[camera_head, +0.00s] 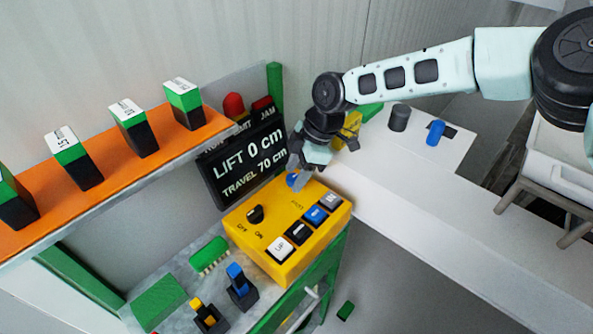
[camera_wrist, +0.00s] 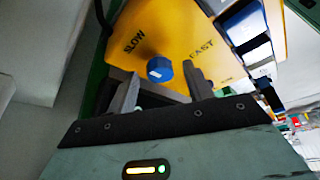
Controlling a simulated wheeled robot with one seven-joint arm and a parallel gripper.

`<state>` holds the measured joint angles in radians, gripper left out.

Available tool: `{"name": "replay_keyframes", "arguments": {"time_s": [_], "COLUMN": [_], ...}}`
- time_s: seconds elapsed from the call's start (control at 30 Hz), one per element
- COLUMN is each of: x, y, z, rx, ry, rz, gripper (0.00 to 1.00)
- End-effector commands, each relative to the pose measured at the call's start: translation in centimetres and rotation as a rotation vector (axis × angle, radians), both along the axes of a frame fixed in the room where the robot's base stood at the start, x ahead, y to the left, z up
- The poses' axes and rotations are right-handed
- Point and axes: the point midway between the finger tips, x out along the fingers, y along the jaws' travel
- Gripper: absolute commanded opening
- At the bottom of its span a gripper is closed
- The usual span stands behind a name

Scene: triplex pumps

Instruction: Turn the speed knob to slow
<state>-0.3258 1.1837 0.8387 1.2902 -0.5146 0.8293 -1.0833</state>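The speed knob (camera_wrist: 159,69) is round and blue, on the yellow control box (camera_wrist: 185,25). SLOW is printed to its left and FAST to its right in the wrist view. No pointer mark on it is clear. In the head view the knob (camera_head: 292,181) is partly hidden by my gripper (camera_head: 300,178), at the far end of the yellow box (camera_head: 268,232). In the wrist view my gripper (camera_wrist: 160,88) is open, with one finger on each side of the knob. The fingers look apart from it; I cannot tell how deep they reach.
The box also carries a black OFF/ON knob (camera_head: 255,214) and a row of buttons. A black display (camera_head: 248,160) reading LIFT 0 cm, TRAVEL 70 cm stands close behind my gripper. An orange shelf (camera_head: 105,180) with several green-and-black blocks is left. Two small levers stand below the box.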

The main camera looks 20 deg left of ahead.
Motion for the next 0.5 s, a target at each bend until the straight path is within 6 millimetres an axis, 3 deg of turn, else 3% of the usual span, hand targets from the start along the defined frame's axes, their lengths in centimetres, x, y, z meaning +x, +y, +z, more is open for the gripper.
{"name": "replay_keyframes", "arguments": {"time_s": [0.27,0.5], "x": [0.4,1.5], "y": [-0.5,-2.2], "z": [1.3,6.0], "rx": [0.001,0.002], "ry": [-0.002,-0.005], "rz": [-0.002,-0.002], "gripper": [0.51,0.51]}}
